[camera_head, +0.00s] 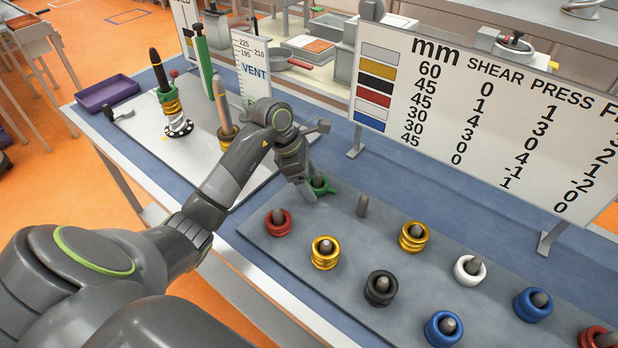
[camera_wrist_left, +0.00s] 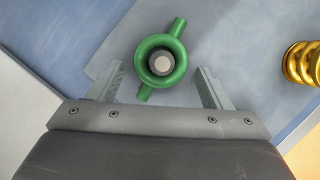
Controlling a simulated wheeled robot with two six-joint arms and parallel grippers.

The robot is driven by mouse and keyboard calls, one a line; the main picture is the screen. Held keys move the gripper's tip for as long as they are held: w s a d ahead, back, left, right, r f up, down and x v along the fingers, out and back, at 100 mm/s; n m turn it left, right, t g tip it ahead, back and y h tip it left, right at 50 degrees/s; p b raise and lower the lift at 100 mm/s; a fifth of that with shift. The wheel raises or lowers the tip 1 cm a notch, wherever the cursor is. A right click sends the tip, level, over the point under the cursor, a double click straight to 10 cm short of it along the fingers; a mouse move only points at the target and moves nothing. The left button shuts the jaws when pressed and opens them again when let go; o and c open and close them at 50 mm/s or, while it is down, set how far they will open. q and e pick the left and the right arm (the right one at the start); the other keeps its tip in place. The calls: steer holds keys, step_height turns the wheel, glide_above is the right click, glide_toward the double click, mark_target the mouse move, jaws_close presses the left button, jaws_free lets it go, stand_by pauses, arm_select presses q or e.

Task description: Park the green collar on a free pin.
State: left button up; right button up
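The green collar (camera_head: 322,188) has two side lugs and sits around a grey pin at the far left end of the grey pin board. In the left wrist view, the green collar (camera_wrist_left: 147,62) lies flat with the pin's tip (camera_wrist_left: 161,64) showing through its hole. My left gripper (camera_head: 307,188) is down beside the collar. In the left wrist view, its fingers stand open, one on each side of the collar, with gaps between. A bare pin (camera_head: 362,206) stands just right of the collar. My right gripper is in neither view.
Pins holding red (camera_head: 279,223), gold (camera_head: 325,253), black (camera_head: 380,289), white (camera_head: 469,270) and blue (camera_head: 443,329) rings fill the board. A white plate with ringed posts (camera_head: 178,126) stands behind left. A number sign (camera_head: 480,110) stands behind the board.

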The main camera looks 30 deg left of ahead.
arm_select(q)
steer(key=b+v, duration=0.3)
steer(key=v, duration=1.4)
steer(key=shift+r, duration=0.2)
